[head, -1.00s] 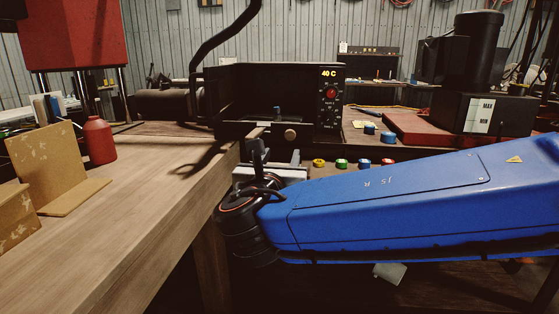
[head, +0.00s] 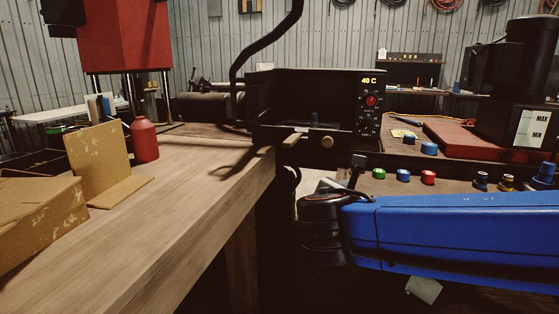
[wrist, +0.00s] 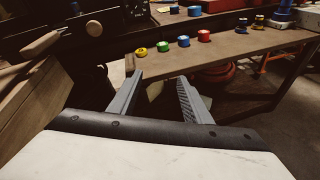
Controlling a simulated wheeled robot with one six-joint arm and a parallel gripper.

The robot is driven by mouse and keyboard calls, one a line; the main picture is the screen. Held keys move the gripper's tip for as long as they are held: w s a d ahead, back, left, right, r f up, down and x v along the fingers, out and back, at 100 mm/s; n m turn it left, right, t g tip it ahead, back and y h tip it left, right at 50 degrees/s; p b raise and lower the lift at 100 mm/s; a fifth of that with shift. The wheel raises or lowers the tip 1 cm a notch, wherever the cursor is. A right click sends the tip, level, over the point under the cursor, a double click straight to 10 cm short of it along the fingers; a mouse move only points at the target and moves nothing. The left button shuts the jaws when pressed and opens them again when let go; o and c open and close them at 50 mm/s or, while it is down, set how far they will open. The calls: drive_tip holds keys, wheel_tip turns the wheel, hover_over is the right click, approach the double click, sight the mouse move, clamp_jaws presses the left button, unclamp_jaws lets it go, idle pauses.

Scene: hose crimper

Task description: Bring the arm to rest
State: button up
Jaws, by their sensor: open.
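My gripper (wrist: 160,100) is open and empty in the wrist view, its two grey fingers apart with nothing between them. It points toward the front edge of a low bench (wrist: 230,48) that carries several coloured caps. In the head view my blue arm reaches in from the right, and its dark wrist joint is right of the wooden table (head: 190,215). The fingers are mostly hidden behind the wrist in the head view.
A black box with a 40 C display (head: 369,100) stands behind. Green (head: 379,174), blue (head: 404,175) and red (head: 428,177) caps line the bench. A red bottle (head: 145,139) and cardboard pieces (head: 98,160) are on the table at left.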

drive_tip(key=s+d+f+m+g, duration=0.6)
drive_tip(key=s+d+f+m, duration=0.2)
drive_tip(key=d+f+m, duration=0.25)
drive_tip(key=s+a+f+m+g+y, duration=0.1)
drive_tip(key=s+f+m+y, duration=0.6)
drive_tip(key=m, duration=0.9)
drive_tip(key=s+f+g, duration=0.1)
drive_tip(key=s, duration=0.2)
drive_tip(key=shift+s+a, duration=0.2)
drive_tip(key=shift+s, duration=0.1)
